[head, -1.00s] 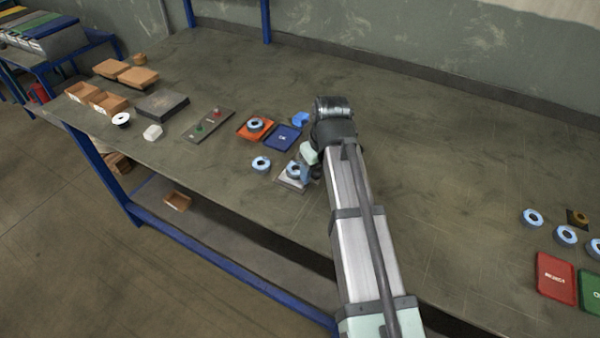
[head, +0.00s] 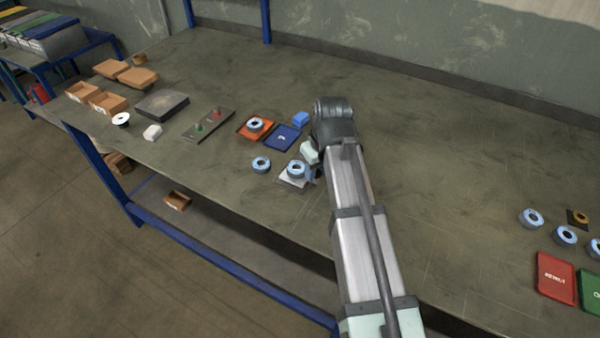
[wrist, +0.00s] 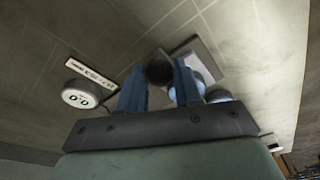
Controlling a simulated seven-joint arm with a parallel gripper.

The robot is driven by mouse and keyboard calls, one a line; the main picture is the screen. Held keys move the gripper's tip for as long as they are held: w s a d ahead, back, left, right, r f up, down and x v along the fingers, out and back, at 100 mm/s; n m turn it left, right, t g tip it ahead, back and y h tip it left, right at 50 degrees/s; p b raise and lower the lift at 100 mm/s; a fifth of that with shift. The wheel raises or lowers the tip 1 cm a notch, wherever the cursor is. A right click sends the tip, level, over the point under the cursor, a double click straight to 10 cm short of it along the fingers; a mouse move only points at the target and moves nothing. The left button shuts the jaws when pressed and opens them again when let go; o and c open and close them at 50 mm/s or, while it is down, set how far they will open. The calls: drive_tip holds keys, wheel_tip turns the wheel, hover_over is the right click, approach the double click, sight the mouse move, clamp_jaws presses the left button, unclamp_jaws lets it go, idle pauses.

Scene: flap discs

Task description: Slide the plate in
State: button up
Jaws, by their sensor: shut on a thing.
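A small grey plate-like base (head: 291,184) lies near the front edge of the bench, with a blue-rimmed flap disc (head: 296,168) on it. My gripper (head: 312,174) is low at its right side, partly hidden by my arm. In the wrist view my gripper (wrist: 160,80) has its two blue fingers on either side of a dark round piece (wrist: 158,70) and is shut on it. A pale square plate (wrist: 193,52) shows just beyond the fingers there. I cannot tell whether the dark piece is joined to it.
A blue tray (head: 282,137), an orange tray (head: 247,133) holding a disc and a loose disc (head: 261,165) lie close by. A white round device (wrist: 80,97) sits beside a label strip (wrist: 90,72).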

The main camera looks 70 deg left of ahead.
drive_tip(key=shift+w+a, duration=2.85)
drive_tip(key=shift+a, duration=0.05)
drive_tip(key=o, duration=0.8)
wheel_tip(320, 180, up, 8)
